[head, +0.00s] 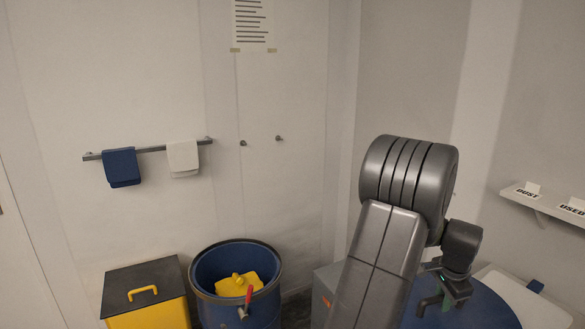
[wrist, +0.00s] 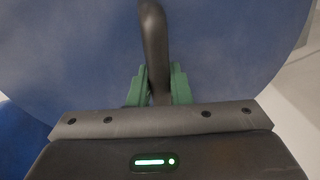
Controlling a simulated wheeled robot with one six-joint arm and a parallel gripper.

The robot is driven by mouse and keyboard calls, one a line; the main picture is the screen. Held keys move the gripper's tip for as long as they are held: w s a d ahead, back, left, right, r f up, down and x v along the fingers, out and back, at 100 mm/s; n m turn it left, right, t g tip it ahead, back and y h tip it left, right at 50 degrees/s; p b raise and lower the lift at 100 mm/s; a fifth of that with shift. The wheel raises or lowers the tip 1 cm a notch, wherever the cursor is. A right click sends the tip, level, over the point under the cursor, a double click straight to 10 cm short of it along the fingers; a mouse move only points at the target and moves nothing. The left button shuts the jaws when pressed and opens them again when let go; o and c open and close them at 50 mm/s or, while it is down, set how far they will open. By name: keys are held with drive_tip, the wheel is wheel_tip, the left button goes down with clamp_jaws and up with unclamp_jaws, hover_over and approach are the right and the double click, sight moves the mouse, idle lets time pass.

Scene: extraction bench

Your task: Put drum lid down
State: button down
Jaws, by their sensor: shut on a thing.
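The drum lid (head: 480,308) is a blue disc at the lower right of the head view, partly hidden behind my arm and cut off by the frame. In the wrist view the lid (wrist: 80,50) fills most of the picture, with a dark curved handle (wrist: 154,45) at its middle. My gripper (wrist: 158,88) has its green fingers shut on this handle; it also shows in the head view (head: 440,298). I cannot tell whether the lid touches a surface below. The blue drum (head: 206,268) stands open at the lower middle, with a yellow object (head: 237,285) inside.
A black-topped yellow box (head: 145,282) stands left of the drum. A grey box (head: 322,292) is between drum and arm. A pale surface (head: 530,305) lies beyond the lid at right. A labelled shelf (head: 545,208) and a towel rail (head: 150,150) are on the walls.

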drive_tip(key=w+a+n, duration=0.1)
drive_tip(key=a, duration=0.1)
drive_tip(key=w+a+n, duration=0.1)
drive_tip(key=w+a, duration=0.1)
drive_tip(key=a, duration=0.1)
drive_tip(key=w+a+f+n, duration=0.1)
drive_tip(key=w+a, duration=0.1)
drive_tip(key=shift+a, duration=0.2)
drive_tip(key=w+a+f+n+y, duration=0.15)
drive_tip(key=a+n, duration=0.55)
drive_tip(key=a, duration=0.9)
drive_tip(key=w+a+f+n+y, duration=0.1)
drive_tip(key=w+a+f+n, duration=0.35)
drive_tip(key=a, duration=1.15)
wheel_tip(320, 180, down, 20)
drive_tip(key=s+n+b, duration=0.1)
drive_tip(key=n+b, duration=0.1)
drive_tip(key=b, duration=2.1)
drive_tip(key=shift+g, duration=0.3)
drive_tip(key=r+p, duration=0.1)
drive_tip(key=p, duration=0.4)
drive_tip(key=s+r+p, duration=0.1)
drive_tip(key=r+p, duration=0.1)
drive_tip(key=p, duration=0.3)
drive_tip(key=s+r+p, duration=0.1)
drive_tip(key=r+p, duration=0.1)
drive_tip(key=p, duration=0.3)
drive_tip(key=shift+s+d+p, duration=0.25)
drive_tip(key=shift+d+p, duration=0.05)
drive_tip(key=shift+p, duration=0.05)
